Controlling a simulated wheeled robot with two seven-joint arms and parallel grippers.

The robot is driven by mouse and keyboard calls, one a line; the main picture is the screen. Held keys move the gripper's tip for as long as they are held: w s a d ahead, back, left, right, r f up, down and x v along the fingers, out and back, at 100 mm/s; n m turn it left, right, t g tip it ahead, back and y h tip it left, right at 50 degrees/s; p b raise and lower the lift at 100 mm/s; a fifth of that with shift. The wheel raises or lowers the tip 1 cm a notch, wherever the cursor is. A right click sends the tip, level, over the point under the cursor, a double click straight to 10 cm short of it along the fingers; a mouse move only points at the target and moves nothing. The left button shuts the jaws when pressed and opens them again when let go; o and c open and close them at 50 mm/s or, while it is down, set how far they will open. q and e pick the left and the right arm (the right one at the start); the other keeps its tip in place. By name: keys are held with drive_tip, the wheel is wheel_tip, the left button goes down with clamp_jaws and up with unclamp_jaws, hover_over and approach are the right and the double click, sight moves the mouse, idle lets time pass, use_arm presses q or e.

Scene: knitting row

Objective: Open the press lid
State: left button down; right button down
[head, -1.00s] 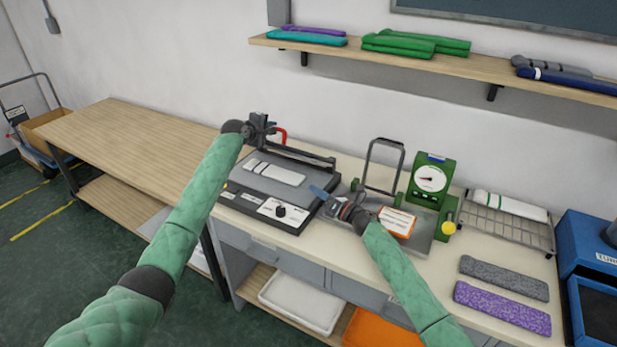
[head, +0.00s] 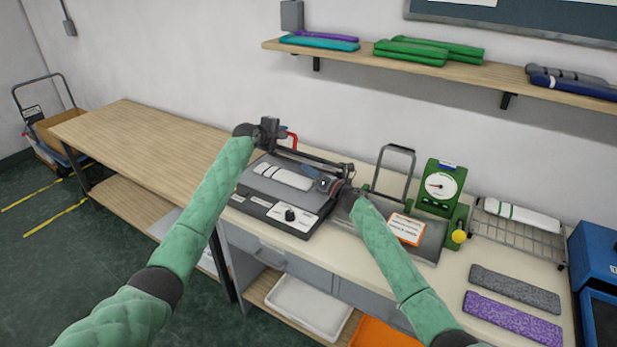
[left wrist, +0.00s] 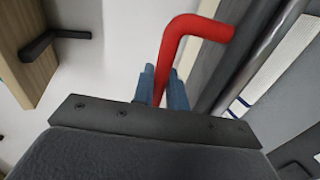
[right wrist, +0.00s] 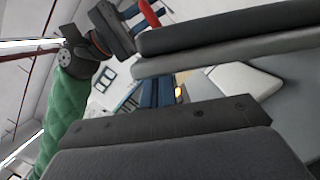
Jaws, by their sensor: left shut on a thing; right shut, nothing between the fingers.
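The press (head: 262,204) stands on the pale bench, with a knob on its front panel. A white striped piece (head: 283,177) lies on its grey top. A dark bar-like part (head: 312,159) runs along the back; I cannot tell how far the lid is raised. My left gripper (head: 281,135) is at the back left, shut on the red handle (head: 293,141); the left wrist view shows the handle (left wrist: 198,28) between the blue fingers (left wrist: 165,90). My right gripper (head: 323,184) is shut and empty at the press's right side; its fingers (right wrist: 160,90) are close to dark and grey slabs (right wrist: 235,30).
Right of the press stand a metal tray (head: 430,240) with an orange-edged card (head: 406,228), a green dial scale (head: 438,188) and a wire rack (head: 515,237). Grey (head: 514,288) and purple (head: 512,318) knit pieces lie further right. A shelf (head: 400,65) overhangs behind. The wooden table (head: 150,140) at left is clear.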

drive_tip(key=shift+r, duration=0.1)
drive_tip(key=shift+w+d+r, duration=0.2)
drive_tip(key=shift+w+r, duration=0.15)
drive_tip(key=shift+r, duration=0.2)
use_arm(q)
drive_tip(key=shift+w+f, duration=0.1)
drive_tip(key=shift+f, duration=0.1)
use_arm(e)
drive_tip(key=shift+d, duration=0.1)
drive_tip(key=shift+w+r, duration=0.1)
drive_tip(key=shift+r, duration=0.05)
use_arm(q)
drive_tip(key=c, duration=1.5)
unclamp_jaws()
drive_tip(key=shift+a, duration=0.1)
